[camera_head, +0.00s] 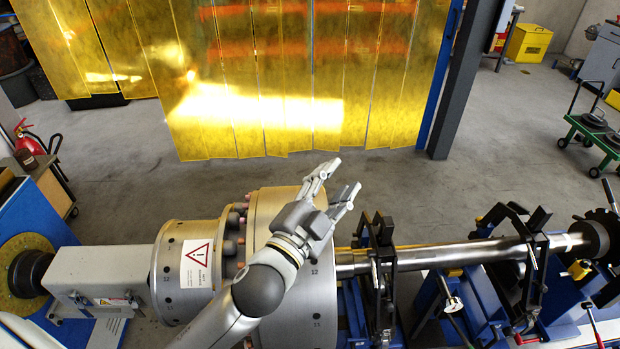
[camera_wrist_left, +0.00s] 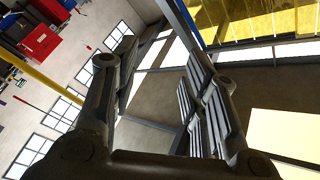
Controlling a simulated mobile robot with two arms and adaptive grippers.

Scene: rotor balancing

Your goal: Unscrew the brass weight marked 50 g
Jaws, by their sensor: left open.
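My left gripper (camera_head: 343,177) is open and empty, raised above the large grey metal drum (camera_head: 318,298) of the rotor machine, its fingers pointing up and right toward the yellow curtain. In the left wrist view, the fingers (camera_wrist_left: 165,85) are spread with only the wall and windows beyond. No brass weight marked 50 g can be made out. Several small reddish-brown studs (camera_head: 232,222) sit between the drum and the smaller flange (camera_head: 172,270); I cannot read any marks on them. My left forearm hides part of the drum. My right gripper is not in view.
A steel shaft (camera_head: 450,254) runs right from the drum through black clamp stands (camera_head: 380,255) on blue supports. A yellow strip curtain (camera_head: 300,80) hangs behind, beside a dark post (camera_head: 465,80). A green trolley (camera_head: 592,135) stands far right. The floor between is clear.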

